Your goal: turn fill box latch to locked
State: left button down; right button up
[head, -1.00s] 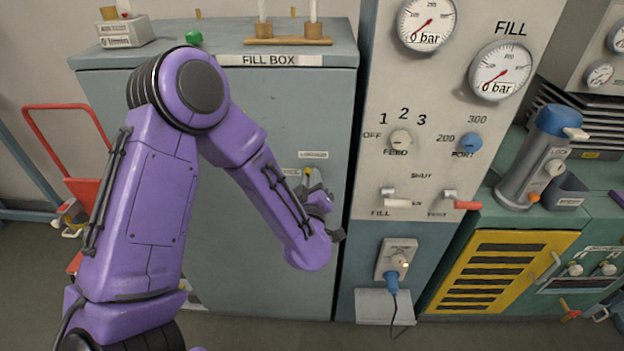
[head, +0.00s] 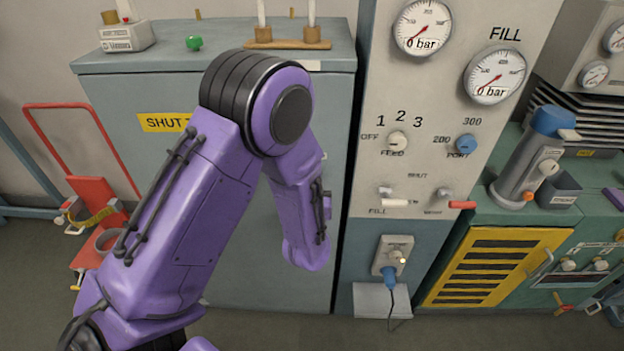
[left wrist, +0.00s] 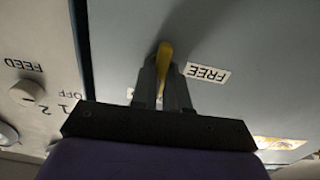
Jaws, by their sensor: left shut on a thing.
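The fill box (head: 100,210) is the grey cabinet on the left in the head view. Its latch has a yellow handle (left wrist: 164,58), seen in the left wrist view between the fingers of my left gripper (left wrist: 163,82), which is shut on it. A FREE label (left wrist: 207,74) shows upside down just right of the handle. A sliver of another pale label shows left of the fingers, unreadable. In the head view my left arm covers the latch, its labels and the gripper. My right gripper is in neither view.
The control panel (head: 377,98) with gauges, FEED and PORT knobs and two small levers stands right of the cabinet. A blue plug (head: 391,274) sits in a socket below. A red hand truck (head: 95,197) stands at the left.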

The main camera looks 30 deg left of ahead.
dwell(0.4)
pick_arm(q)
jog(key=c, duration=1.1)
grip_release()
jog(key=b+v, duration=0.2)
jog(key=v, duration=0.8)
jog(key=shift+s+d, duration=0.15)
jog(key=shift+f, duration=0.1)
